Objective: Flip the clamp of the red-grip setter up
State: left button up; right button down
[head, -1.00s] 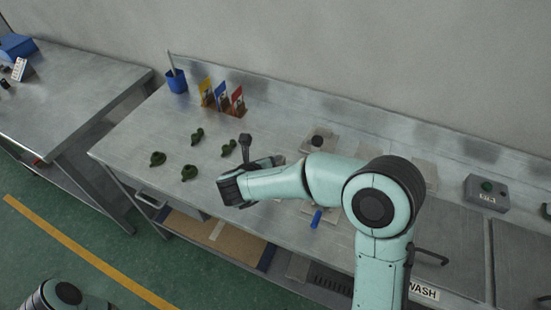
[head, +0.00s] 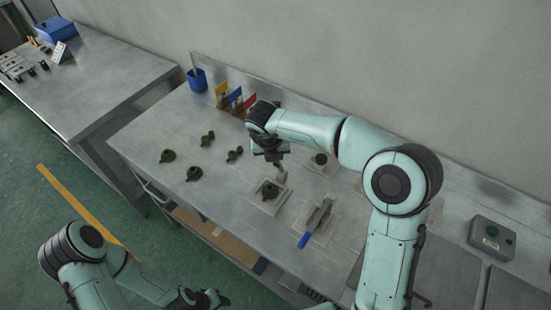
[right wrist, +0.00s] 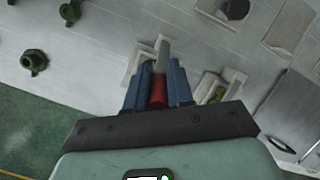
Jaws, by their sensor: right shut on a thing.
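My right gripper (head: 275,158) is over the workbench, beside the back of a setter with a pale plate (head: 258,203). In the right wrist view its blue fingers are shut on the red grip (right wrist: 158,92) of the clamp, and a grey lever (right wrist: 162,50) extends beyond the fingertips. In the head view the grey lever (head: 281,174) rises from the plate towards the gripper. A green part (head: 269,190) sits on this setter; it also shows in the right wrist view (right wrist: 210,88). My left gripper (head: 203,299) is at the bottom edge; its fingers are unclear.
A setter with a blue grip (head: 304,240) stands to the right. Several loose green parts lie to the left, one of them here (head: 193,173). Coloured cards (head: 235,97) and a blue cup (head: 197,80) stand at the back. A grey button box (head: 491,237) is far right.

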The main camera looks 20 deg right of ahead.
jog(key=w+d+g+y, duration=0.3)
jog(key=w+d+y, duration=0.1)
jog(key=d, duration=0.1)
jog(key=shift+w+r+g+y, duration=0.15)
jog(key=shift+w+g+y, duration=0.15)
jog(key=shift+g, duration=0.1)
dwell(0.4)
jog(key=c, duration=1)
grip_release()
jog(key=shift+d, duration=0.1)
jog(key=shift+c, duration=0.2)
jog(key=v, duration=0.7)
jog(key=shift+r, duration=0.25)
